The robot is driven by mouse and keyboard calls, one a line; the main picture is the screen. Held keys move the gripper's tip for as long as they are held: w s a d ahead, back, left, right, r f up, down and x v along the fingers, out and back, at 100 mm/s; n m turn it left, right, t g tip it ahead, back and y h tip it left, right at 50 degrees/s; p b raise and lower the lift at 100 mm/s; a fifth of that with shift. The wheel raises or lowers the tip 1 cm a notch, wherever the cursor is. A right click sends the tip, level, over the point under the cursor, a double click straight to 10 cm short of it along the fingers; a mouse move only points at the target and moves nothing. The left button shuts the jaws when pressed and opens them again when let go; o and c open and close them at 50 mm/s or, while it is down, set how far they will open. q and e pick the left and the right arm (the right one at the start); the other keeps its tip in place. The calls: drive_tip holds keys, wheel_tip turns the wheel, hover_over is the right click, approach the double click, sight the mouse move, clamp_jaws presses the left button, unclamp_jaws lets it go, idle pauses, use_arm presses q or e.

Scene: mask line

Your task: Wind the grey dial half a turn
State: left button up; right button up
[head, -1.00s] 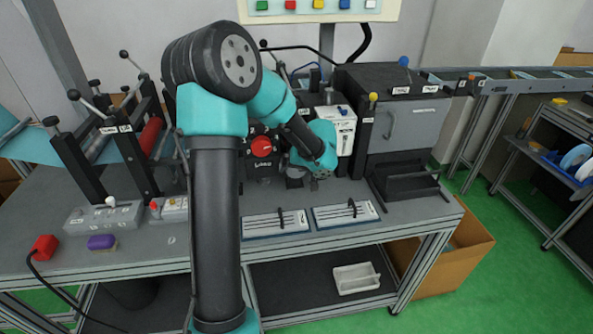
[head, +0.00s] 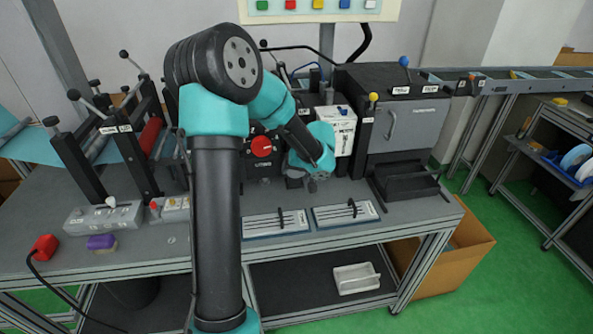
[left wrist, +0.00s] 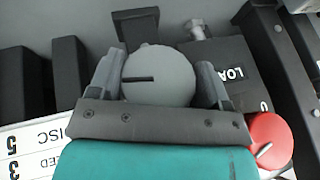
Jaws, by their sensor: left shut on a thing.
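The grey dial (left wrist: 165,88) is a round knob with a black line on its face. In the left wrist view the line lies nearly level, left of the middle. My left gripper (left wrist: 160,64) has one finger on each side of the dial and is shut on it. In the head view my left gripper (head: 299,183) is down at the machine front, right of the red dial, and my arm and wrist hide the grey dial. My right gripper is not in view.
The red dial (head: 261,146) is close beside my gripper; it also shows in the left wrist view (left wrist: 270,140). Behind stands a white box (head: 341,130), with a dark cabinet (head: 410,120) to the right. Two slotted panels (head: 276,223) lie in front on the bench.

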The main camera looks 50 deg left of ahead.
use_arm(q)
drive_tip(key=shift+g+y, duration=0.3)
drive_tip(key=shift+g, duration=0.1)
drive_tip(key=shift+d+m+g+y, duration=0.1)
drive_tip(key=shift+m+g+y, duration=0.3)
drive_tip(key=shift+g+y, duration=0.5)
drive_tip(key=m+g+y, duration=0.1)
drive_tip(key=g, duration=0.1)
drive_tip(key=shift+g+y, duration=0.4)
drive_tip(key=shift+m+g+y, duration=0.5)
drive_tip(key=shift+g+y, duration=0.6)
drive_tip(key=shift+y, duration=0.1)
drive_tip(key=shift+m+g+y, duration=0.5)
drive_tip(key=shift+g+y, duration=0.5)
drive_tip(key=shift+y, duration=0.2)
drive_tip(key=o, duration=0.9)
drive_tip(key=shift+w, duration=0.15)
